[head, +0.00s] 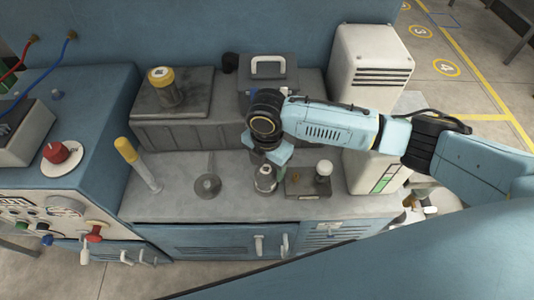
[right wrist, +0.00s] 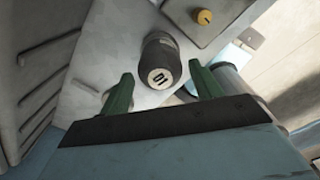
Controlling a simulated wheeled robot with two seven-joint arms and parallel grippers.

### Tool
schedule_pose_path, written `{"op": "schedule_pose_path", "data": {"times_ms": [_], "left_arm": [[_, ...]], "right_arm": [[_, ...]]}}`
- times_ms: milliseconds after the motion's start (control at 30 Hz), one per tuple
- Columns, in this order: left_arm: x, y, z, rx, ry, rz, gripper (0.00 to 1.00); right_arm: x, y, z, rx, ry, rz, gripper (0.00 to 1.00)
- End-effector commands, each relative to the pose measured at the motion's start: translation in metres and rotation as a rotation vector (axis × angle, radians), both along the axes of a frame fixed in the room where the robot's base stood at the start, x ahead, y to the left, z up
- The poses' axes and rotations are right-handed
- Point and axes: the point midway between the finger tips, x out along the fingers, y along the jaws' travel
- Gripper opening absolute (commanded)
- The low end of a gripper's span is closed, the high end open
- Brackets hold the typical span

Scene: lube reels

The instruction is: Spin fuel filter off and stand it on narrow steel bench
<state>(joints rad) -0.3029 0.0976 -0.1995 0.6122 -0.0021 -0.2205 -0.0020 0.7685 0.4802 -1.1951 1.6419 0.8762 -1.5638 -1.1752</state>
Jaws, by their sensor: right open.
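A dark cylinder with a pale, marked round end (right wrist: 160,65) shows between my right gripper's fingers in the right wrist view. It appears to be the grey cylinder (head: 265,179) below that gripper in the head view; I cannot tell whether it is the fuel filter. My right gripper (head: 270,155) is open, pointing down, and its green fingers (right wrist: 158,88) look apart from the cylinder. A dark canister with a yellow top (head: 163,86) stands on the block behind. The grey bench top (head: 235,207) runs along the front. My left gripper is out of view.
A small dark box (head: 306,183) with a pale ball (head: 323,168) stands right of the cylinder. A grey disc with a stem (head: 207,186) and a yellow-topped tube (head: 138,162) stand left. A white cabinet (head: 368,70) rises at right. Bare bench lies between disc and tube.

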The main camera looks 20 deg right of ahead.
Motion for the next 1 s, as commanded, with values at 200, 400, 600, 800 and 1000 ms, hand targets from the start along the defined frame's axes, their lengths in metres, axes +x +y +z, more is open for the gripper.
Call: {"op": "schedule_pose_path", "data": {"times_ms": [200,400,600,800,1000], "left_arm": [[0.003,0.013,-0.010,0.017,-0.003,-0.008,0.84],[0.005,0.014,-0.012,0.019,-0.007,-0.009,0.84],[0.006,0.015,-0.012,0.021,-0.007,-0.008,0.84],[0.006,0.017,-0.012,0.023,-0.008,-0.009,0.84],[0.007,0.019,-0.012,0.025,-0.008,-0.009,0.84]], "right_arm": [[0.000,0.000,-0.038,-0.001,0.001,-0.001,0.64],[0.000,0.000,-0.052,0.001,0.000,-0.001,0.64],[0.000,0.000,-0.054,0.001,-0.002,-0.001,0.64],[0.000,0.000,-0.054,0.001,-0.001,-0.001,0.54],[0.000,0.000,-0.054,0.001,-0.001,-0.001,0.27]]}}
